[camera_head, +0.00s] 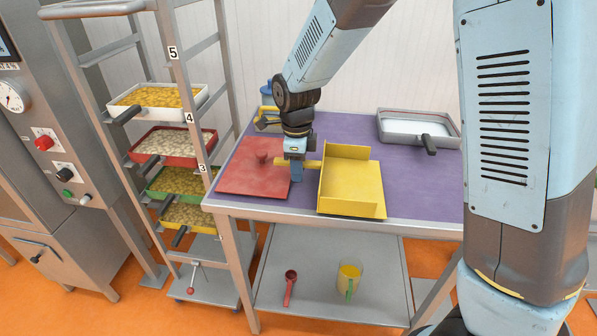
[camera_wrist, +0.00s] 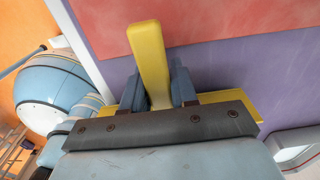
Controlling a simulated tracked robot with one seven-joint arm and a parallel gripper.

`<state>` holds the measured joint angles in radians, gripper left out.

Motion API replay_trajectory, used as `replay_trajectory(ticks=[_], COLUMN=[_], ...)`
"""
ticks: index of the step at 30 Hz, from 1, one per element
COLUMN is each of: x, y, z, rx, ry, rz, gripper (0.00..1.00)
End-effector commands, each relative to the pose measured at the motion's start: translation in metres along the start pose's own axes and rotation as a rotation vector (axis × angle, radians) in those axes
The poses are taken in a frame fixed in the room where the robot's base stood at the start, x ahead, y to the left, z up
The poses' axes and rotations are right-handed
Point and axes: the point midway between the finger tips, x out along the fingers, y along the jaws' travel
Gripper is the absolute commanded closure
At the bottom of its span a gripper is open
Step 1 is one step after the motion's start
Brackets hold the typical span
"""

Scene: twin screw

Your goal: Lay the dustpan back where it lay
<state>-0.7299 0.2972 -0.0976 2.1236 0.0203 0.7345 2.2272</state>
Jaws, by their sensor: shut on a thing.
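The yellow dustpan (camera_head: 352,188) is at the front middle of the purple-topped table (camera_head: 400,175), its open side toward the front right. My gripper (camera_head: 297,174) is shut on its handle, which points left. In the wrist view the yellow handle (camera_wrist: 150,58) stands between my two blue-grey fingers (camera_wrist: 157,92). Part of the pan shows at the right behind the gripper mount. The pan looks about level; I cannot tell whether it touches the table or hangs just above it.
A red board (camera_head: 245,178) with a red knob lies left of the dustpan. A metal tray (camera_head: 415,128) with a black handle stands at the back right. A rack (camera_head: 225,75) with several filled trays is at the left. A red scoop (camera_head: 290,284) and a jug (camera_head: 348,280) stand on the lower shelf.

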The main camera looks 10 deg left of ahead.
Motion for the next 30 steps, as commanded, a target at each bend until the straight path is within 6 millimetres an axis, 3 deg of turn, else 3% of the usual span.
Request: replay_trajectory(ticks=[3, 11, 12, 19, 30], x=[0.0125, 0.0132, 0.0137, 0.0134, 0.008], y=[0.0001, 0.0002, 0.0003, 0.0004, 0.0003], z=[-0.0001, 0.0003, 0.0004, 0.0006, 0.0012], rx=[0.0, 0.0, 0.0, 0.0, -0.001], ry=[0.001, 0.0, 0.0, -0.001, -0.002], rz=[0.001, -0.001, 0.0, -0.001, -0.002], gripper=[0.99, 0.99, 0.71, 0.49, 0.47])
